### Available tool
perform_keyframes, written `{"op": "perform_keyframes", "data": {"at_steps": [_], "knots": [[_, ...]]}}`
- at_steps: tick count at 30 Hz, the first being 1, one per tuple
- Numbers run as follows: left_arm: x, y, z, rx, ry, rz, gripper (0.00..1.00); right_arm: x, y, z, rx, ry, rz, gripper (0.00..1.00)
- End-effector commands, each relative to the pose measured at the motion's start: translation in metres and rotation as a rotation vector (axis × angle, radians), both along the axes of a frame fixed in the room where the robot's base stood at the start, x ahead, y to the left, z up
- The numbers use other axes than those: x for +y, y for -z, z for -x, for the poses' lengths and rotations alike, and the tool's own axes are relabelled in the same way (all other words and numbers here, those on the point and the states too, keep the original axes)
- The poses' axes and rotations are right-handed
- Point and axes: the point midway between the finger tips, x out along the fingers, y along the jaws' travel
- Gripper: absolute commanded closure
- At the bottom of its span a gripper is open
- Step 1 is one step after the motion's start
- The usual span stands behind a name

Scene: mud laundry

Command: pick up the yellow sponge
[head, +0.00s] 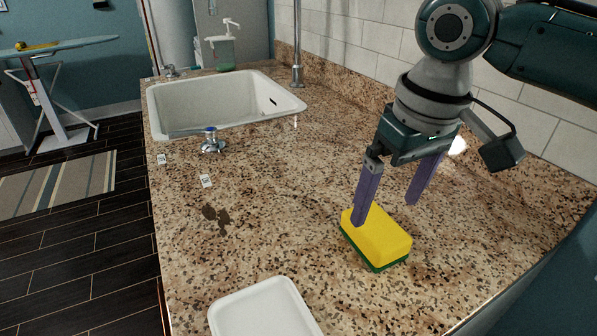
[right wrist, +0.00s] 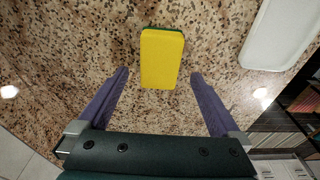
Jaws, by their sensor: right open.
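The yellow sponge (head: 378,238) has a dark green underside and lies flat on the speckled stone counter. In the right wrist view the sponge (right wrist: 161,60) is just ahead of my fingertips, roughly centred between them, with its green edge at the far end. My right gripper (head: 386,210) is open and empty, with its purple fingers pointing down above the counter beside the sponge. In the head view one finger overlaps the sponge's far left corner; I cannot tell whether they touch. The right gripper (right wrist: 159,75) shows both fingers spread wide. My left gripper is not in view.
A white tray (head: 262,308) lies at the counter's near edge, also in the right wrist view (right wrist: 275,35). A white sink (head: 220,103), a tap (head: 210,142) and a green soap bottle (head: 222,52) are at the back. A brown stain (head: 215,216) marks the counter. A tiled wall runs along the right.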

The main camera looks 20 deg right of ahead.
Motion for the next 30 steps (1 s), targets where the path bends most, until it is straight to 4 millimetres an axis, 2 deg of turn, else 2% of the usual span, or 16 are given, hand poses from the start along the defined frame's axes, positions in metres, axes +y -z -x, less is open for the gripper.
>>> {"op": "perform_keyframes", "data": {"at_steps": [5, 13, 22, 30], "knots": [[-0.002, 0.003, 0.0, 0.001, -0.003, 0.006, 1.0, 0.001, 0.017, -0.003, 0.0, -0.002, 0.0, 0.0], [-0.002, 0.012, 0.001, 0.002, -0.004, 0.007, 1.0, 0.001, 0.055, -0.012, -0.001, -0.001, 0.0, 0.0], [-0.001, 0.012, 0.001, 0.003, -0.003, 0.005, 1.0, 0.001, 0.061, -0.013, -0.003, -0.004, 0.001, 0.0], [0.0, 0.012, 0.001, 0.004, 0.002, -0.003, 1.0, 0.001, 0.061, -0.013, -0.003, -0.003, 0.001, 0.29]]}}
